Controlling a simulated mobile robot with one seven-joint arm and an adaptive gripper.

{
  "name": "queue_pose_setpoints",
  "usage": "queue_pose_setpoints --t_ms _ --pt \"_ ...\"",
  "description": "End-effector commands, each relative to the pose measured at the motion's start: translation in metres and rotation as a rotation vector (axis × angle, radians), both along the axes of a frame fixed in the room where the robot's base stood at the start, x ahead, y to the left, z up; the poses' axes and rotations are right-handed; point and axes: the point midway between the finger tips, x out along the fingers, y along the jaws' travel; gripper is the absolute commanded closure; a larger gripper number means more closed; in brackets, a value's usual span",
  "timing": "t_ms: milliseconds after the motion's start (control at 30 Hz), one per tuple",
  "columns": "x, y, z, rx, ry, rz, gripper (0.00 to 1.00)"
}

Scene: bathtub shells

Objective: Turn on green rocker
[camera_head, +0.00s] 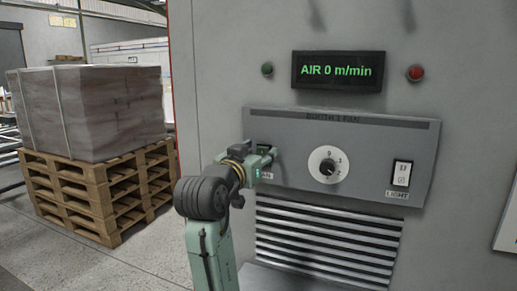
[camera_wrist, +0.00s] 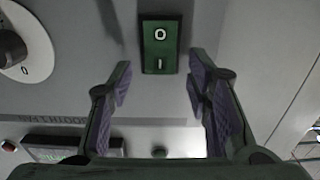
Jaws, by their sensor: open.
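The green rocker (camera_wrist: 160,45) sits on the grey control panel (camera_head: 398,148), marked O and I. In the wrist view it is at the top centre, just beyond the fingertips and roughly between them. My gripper (camera_wrist: 158,80) is open with nothing between its purple-padded fingers. In the head view my gripper (camera_head: 268,163) is at the panel's left end and hides most of the rocker. I cannot tell whether a finger touches it. The display (camera_head: 338,71) reads "AIR 0 m/min".
A rotary dial (camera_head: 328,164) and a white light switch (camera_head: 402,173) are right of the rocker. A green lamp (camera_head: 267,69) and a red lamp (camera_head: 415,73) flank the display. Vent slats (camera_head: 325,243) lie below.

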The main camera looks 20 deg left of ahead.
Motion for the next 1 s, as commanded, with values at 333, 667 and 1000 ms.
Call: queue_pose_setpoints --t_ms 333,667,1000 --pt "0.0019 -0.0001 -0.0005 0.000 0.000 0.000 0.59" --pt "0.0016 -0.0001 -0.0002 0.000 0.000 0.000 0.81" --pt "0.0016 -0.0001 -0.0001 0.000 0.000 0.000 1.00"
